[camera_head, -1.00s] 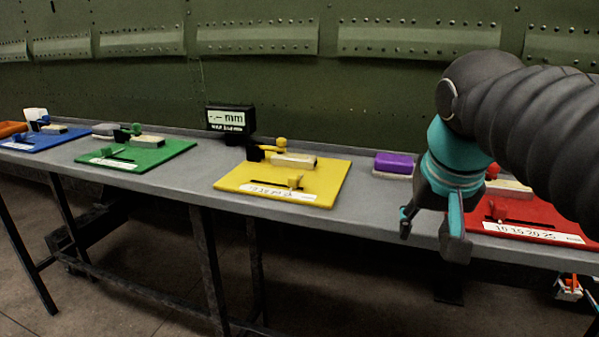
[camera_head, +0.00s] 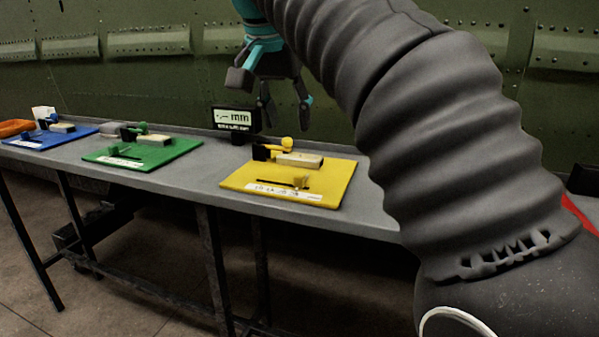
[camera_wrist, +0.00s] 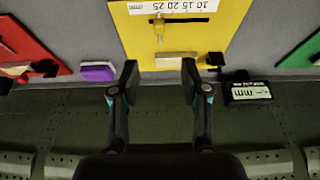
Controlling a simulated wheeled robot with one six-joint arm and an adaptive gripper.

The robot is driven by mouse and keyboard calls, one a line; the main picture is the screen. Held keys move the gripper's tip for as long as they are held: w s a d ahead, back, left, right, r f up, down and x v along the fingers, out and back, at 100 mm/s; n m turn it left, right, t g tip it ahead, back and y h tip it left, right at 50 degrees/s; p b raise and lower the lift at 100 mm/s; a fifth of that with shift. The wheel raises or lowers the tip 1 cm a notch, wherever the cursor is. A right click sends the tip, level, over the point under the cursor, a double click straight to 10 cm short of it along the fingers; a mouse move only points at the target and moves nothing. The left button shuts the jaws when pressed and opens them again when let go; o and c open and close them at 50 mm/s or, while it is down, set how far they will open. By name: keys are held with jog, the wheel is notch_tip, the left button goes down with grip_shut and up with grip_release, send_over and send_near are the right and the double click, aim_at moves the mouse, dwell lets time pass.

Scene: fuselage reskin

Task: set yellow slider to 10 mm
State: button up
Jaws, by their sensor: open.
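The yellow board (camera_head: 335,189) lies on the bench and carries a slot with a small yellow slider (camera_head: 301,182) toward the slot's right end in the head view. A white scale strip runs along its front edge. A pale block and a yellow-knobbed black part sit at its back. In the wrist view the yellow board (camera_wrist: 215,38) is upside down, with the slider (camera_wrist: 159,27) near the left of the slot beside the numbers 10 15 20 25. My gripper (camera_head: 285,110) is open and empty, above and behind the board. The wrist view shows its two fingers (camera_wrist: 160,85) apart.
A black display (camera_head: 236,119) reading "-.-- mm" stands behind the yellow board. A green board (camera_head: 165,154) and a blue board (camera_head: 50,139) lie to the left. A purple block (camera_wrist: 97,72) and a red board (camera_wrist: 28,40) show in the wrist view.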

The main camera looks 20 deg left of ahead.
aim_at(299, 175)
jog(key=b+x, duration=0.2)
jog(key=x, duration=1.1)
jog(key=shift+f, duration=0.15)
jog(key=shift+c, duration=0.3)
grip_shut()
